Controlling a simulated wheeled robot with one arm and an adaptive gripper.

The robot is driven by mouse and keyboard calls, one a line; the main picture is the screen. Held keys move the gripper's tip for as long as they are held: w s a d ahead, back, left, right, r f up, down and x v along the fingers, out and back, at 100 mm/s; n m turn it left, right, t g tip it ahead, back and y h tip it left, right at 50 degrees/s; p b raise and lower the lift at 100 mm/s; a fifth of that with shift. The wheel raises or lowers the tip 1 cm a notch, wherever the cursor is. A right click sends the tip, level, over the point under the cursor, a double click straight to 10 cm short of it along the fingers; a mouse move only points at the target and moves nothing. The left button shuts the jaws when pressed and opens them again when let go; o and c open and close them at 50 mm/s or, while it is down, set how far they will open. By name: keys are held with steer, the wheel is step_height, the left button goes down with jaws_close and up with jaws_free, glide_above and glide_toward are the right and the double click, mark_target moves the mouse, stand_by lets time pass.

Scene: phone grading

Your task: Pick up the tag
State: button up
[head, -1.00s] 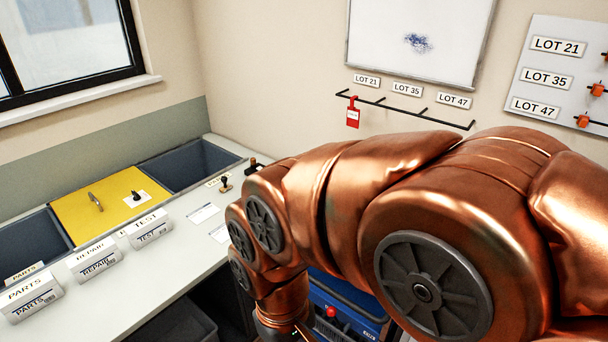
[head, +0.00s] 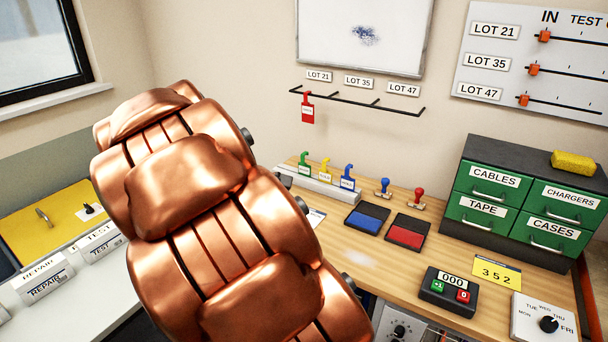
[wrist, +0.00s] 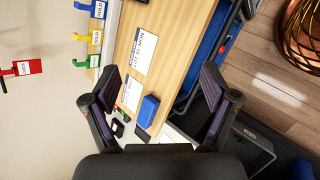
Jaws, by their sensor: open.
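A red tag (head: 307,108) hangs from the left hook of the black wall rail under the LOT 21 label; it also shows at the left edge of the wrist view (wrist: 27,68). A green tag (head: 305,160), a yellow tag (head: 326,169) and a blue tag (head: 347,178) stand in a pale holder (head: 322,186) at the back of the wooden desk. In the wrist view these tags are at upper left, apart from my fingers. My gripper (wrist: 158,84) is open with nothing held between its fingers. My arm hides it in the head view.
The wooden desk (head: 380,262) holds a blue ink pad (head: 367,217), a red ink pad (head: 407,232), two stamps, a counter (head: 449,293) and green drawers (head: 525,205). In the wrist view, printed papers (wrist: 143,52) and a blue block (wrist: 148,110) lie on the desk.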

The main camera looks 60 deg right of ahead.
steer(key=w+d+f+n+h+b, duration=0.1)
steer(key=w+d+n+h, duration=0.2)
steer(key=d, duration=0.5)
steer(key=w+d+f+n+h+b, duration=0.1)
steer(key=w+d+n, duration=0.2)
steer(key=w+d, duration=0.35)
steer(key=n+t+h+b, duration=0.2)
steer(key=n+t+b, duration=0.1)
steer(key=n, duration=0.6)
glide_toward(302, 165)
steer(key=x, duration=0.4)
steer(key=shift+s+f, duration=0.2)
steer(key=shift+f, duration=0.1)
steer(key=shift+p+x, duration=0.4)
steer(key=shift+x, duration=0.45)
steer(key=shift+r+p+x, duration=0.15)
steer(key=shift+p+x, duration=0.4)
steer(key=shift+x, duration=0.4)
steer(key=shift+r+p+x, duration=0.15)
steer(key=shift+p+x, duration=0.4)
steer(key=shift+x, duration=0.4)
steer(key=shift+p+x, duration=0.3)
steer(key=shift+x, duration=0.9)
steer(key=shift+w+a, duration=0.1)
steer(key=shift+c, duration=0.3)
steer(key=c, duration=0.9)
